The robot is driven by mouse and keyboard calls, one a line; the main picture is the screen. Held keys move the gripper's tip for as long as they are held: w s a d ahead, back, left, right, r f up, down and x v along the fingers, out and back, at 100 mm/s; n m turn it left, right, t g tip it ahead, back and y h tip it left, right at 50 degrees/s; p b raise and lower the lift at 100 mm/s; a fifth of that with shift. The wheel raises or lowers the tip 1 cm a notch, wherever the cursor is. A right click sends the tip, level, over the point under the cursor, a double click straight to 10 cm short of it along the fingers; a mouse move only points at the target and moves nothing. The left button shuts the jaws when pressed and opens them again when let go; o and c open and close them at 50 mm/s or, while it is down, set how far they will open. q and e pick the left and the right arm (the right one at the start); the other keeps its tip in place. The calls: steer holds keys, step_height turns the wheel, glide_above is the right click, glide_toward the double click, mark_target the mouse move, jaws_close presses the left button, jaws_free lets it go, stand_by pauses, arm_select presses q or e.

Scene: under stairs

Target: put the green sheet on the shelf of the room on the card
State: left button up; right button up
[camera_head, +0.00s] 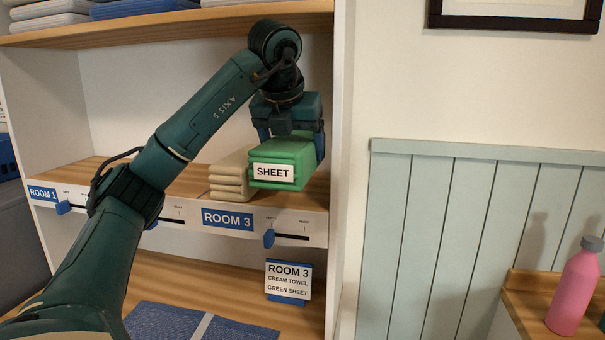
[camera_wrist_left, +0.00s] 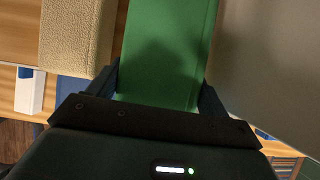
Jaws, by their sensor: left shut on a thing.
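The folded green sheet (camera_head: 295,155), with a white SHEET label, is at the right end of the ROOM 3 section of the middle shelf (camera_head: 180,207). My left gripper (camera_head: 293,135) is shut on it from above. The sheet also shows between the fingers in the left wrist view (camera_wrist_left: 168,50). A folded cream towel (camera_head: 230,175) lies on the shelf just left of the sheet. Whether the sheet's underside touches the shelf I cannot tell. The card (camera_head: 288,280) reads ROOM 3, cream towel, green sheet. My right gripper is not in view.
The shelf unit's right side wall (camera_head: 342,130) stands close beside the sheet. An upper shelf (camera_head: 160,25) with folded linens is above. A blue slider (camera_head: 269,238) sits on the shelf front. A pink bottle (camera_head: 575,285) stands far right.

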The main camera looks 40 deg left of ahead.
mark_target(304, 134)
arm_select(q)
steer(key=w+a+p, duration=0.1)
steer(key=w, duration=0.1)
steer(key=w+a+p, duration=0.1)
steer(key=w, duration=0.2)
steer(key=w+a+p, duration=0.1)
steer(key=w+a, duration=0.1)
steer(key=shift+w+a+r, duration=0.1)
steer(key=shift+w+r, duration=0.15)
steer(key=shift+w, duration=0.15)
step_height(304, 134, down, 2)
steer(key=shift+w+f, duration=0.1)
steer(key=shift+f, duration=0.15)
steer(key=shift+a+f, duration=0.15)
steer(key=shift+f, duration=0.45)
step_height(304, 134, down, 3)
steer(key=shift+p, duration=0.35)
steer(key=shift+w+f, duration=0.1)
steer(key=shift+f, duration=0.2)
steer(key=o, duration=1.1)
steer(key=shift+f, duration=0.1)
steer(key=o, duration=0.4)
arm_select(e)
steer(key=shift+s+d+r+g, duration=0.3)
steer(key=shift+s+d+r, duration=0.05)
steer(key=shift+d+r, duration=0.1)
